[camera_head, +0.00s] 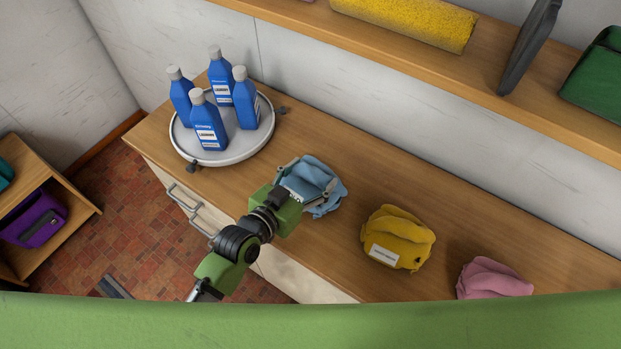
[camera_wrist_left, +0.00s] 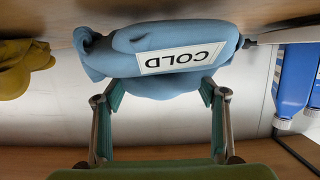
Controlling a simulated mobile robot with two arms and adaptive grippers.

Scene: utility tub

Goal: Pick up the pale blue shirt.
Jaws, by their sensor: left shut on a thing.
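The pale blue shirt (camera_head: 325,187) is a crumpled bundle on the wooden counter. My left gripper (camera_head: 307,182) reaches it from the lower left and is shut on it, a finger on either side. In the left wrist view, which shows the scene upside down, the shirt (camera_wrist_left: 170,48) bears a white label reading "COLD". The fingers of the left gripper (camera_wrist_left: 162,95) meet its near edge there. The shirt seems to rest on or just over the counter; I cannot tell which. My right gripper is not in view.
A yellow bundle (camera_head: 397,238) and a pink bundle (camera_head: 491,279) lie to the right on the counter (camera_head: 360,188). A round white tray (camera_head: 222,153) with several blue bottles stands at left. A shelf (camera_head: 430,68) runs above. A purple item (camera_head: 38,221) sits in a low shelf.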

